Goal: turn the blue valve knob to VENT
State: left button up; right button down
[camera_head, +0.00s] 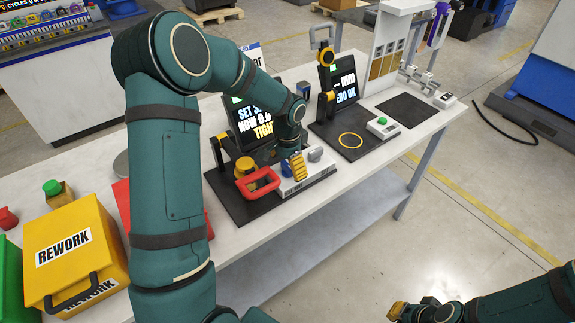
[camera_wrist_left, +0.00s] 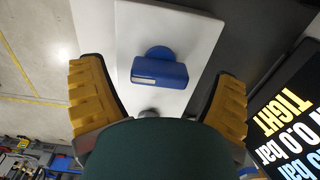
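The blue valve knob (camera_wrist_left: 160,72) shows in the left wrist view as a blue bar on a round hub, on a white block (camera_wrist_left: 190,35). The bar lies nearly crosswise in that view, with a pale mark on its left end. My left gripper (camera_head: 295,166) is open, its yellow fingers on either side of the knob in the wrist view, with gaps to it. In the head view the gripper largely hides the knob. The screen (camera_head: 250,118) beside it reads "TIGHT". My right gripper (camera_head: 412,311) is at the lower right, away from the table; its opening is unclear.
A red handle (camera_head: 258,184) and a yellow knob (camera_head: 244,167) are close left of my left gripper; a grey knob (camera_head: 315,154) is close right. A second station with a green button (camera_head: 382,122) is farther right. A yellow REWORK bin (camera_head: 103,235) stands at left.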

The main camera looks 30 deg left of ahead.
aim_at(288, 165)
pick_arm(q)
notch_tip(288, 165, up, 12)
dwell(0.7)
dwell(0.5)
